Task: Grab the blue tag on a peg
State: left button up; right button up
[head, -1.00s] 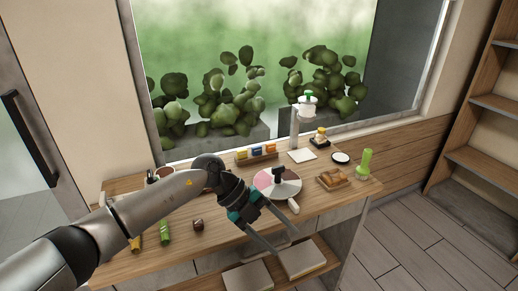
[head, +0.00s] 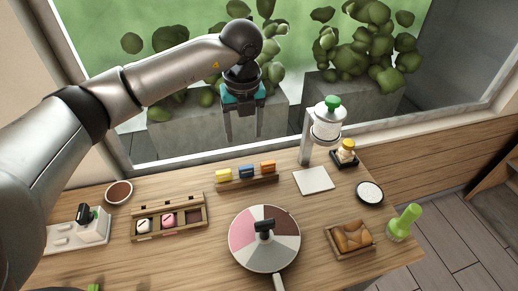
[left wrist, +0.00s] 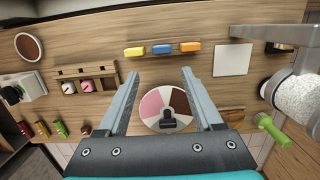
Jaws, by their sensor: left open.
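The blue tag (head: 246,171) sits in the middle of a wooden peg rail (head: 247,182) near the window side of the table, between a yellow tag (head: 223,174) and an orange tag (head: 268,166). It also shows in the left wrist view (left wrist: 162,49), beyond my fingertips. My left gripper (head: 243,138) is open and empty. It points down, raised above the back of the table, and looks apart from the tags. In the left wrist view its two fingers (left wrist: 158,72) spread wide, with the tag row beyond them. My right gripper is not in view.
A round segmented wheel (head: 270,255) stands in front of the rail. A wooden box with small sweets (head: 168,220) is to the left. A dispenser stand (head: 306,140) and a white square (head: 313,180) are to the right. The window is behind.

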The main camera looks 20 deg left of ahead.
pick_arm(q)
send_over(246, 167)
jog(key=f, duration=0.9)
jog(key=shift+s+b, duration=0.25)
jog(key=shift+b, duration=0.05)
jog(key=shift+f, duration=0.85)
jog(key=f, duration=0.4)
jog(key=shift+w+f, duration=0.2)
jog(key=shift+w, duration=0.05)
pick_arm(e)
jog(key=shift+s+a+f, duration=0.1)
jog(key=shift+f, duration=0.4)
pick_arm(q)
grip_shut()
jog(key=shift+r, duration=0.15)
